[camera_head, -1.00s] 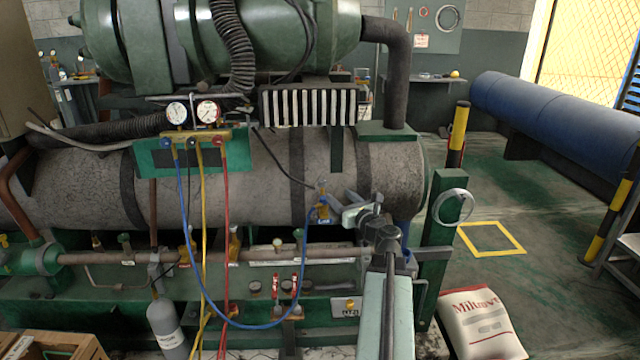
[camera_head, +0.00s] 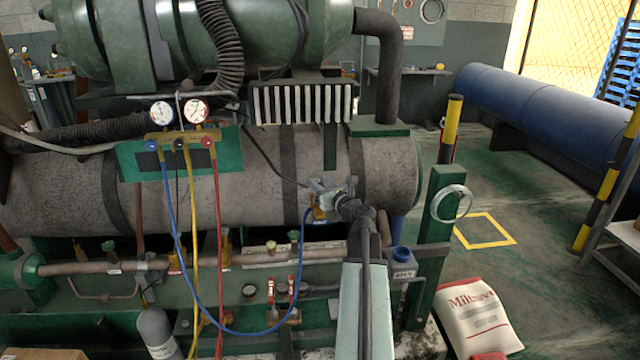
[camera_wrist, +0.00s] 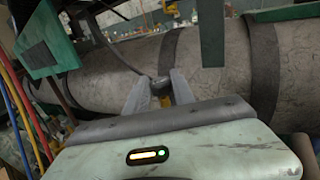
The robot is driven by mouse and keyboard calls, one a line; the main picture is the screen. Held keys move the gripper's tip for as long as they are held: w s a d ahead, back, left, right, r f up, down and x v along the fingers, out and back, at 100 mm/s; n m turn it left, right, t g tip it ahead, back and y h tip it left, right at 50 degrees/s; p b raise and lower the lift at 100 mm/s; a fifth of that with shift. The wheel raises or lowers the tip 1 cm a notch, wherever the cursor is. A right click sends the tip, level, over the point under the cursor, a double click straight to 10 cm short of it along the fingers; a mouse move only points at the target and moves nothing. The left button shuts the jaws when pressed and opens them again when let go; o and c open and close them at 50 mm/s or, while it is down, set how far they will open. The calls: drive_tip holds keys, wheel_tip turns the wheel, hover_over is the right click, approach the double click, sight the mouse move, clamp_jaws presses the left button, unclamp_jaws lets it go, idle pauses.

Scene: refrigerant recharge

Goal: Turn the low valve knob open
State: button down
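The gauge manifold with two round dials stands on a green plate (camera_head: 125,164) at the upper left. It carries a blue knob (camera_head: 151,145) on the left and a red knob (camera_head: 208,142) on the right; no label shows which is the low valve knob. My gripper (camera_head: 322,190) is well right of the manifold, at a brass fitting (camera_head: 319,213) where the blue hose ends. In the wrist view my gripper (camera_wrist: 158,85) has its fingers apart, with a small grey rounded part (camera_wrist: 160,83) between their tips. Contact with it cannot be told.
Blue (camera_head: 178,235), yellow (camera_head: 194,270) and red (camera_head: 219,260) hoses hang below the manifold. The large grey tank (camera_head: 260,170) lies behind my gripper. A green post (camera_head: 440,220) with a coiled ring and a white sack (camera_head: 480,320) stand to the right.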

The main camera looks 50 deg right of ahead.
drive_tip(key=shift+s+d, duration=0.2)
drive_tip(key=shift+w+a, duration=0.15)
drive_tip(key=shift+a, duration=0.05)
drive_tip(key=n+y, duration=0.2)
drive_tip(key=y, duration=0.2)
drive_tip(key=d+n+y, duration=0.1)
drive_tip(key=n+y, duration=0.2)
drive_tip(key=y, duration=0.1)
drive_tip(key=shift+w+d, duration=0.1)
drive_tip(key=shift+d, duration=0.05)
drive_tip(key=shift+d+n+g+y, duration=0.1)
drive_tip(key=shift+n+g+y, duration=0.6)
drive_tip(key=shift+n+y, duration=0.95)
drive_tip(key=shift+n+g+y, duration=0.7)
drive_tip(key=shift+n+y, duration=0.35)
drive_tip(key=shift+y, duration=1.1)
drive_tip(key=c, duration=1.1)
unclamp_jaws()
drive_tip(key=shift+o, duration=0.2)
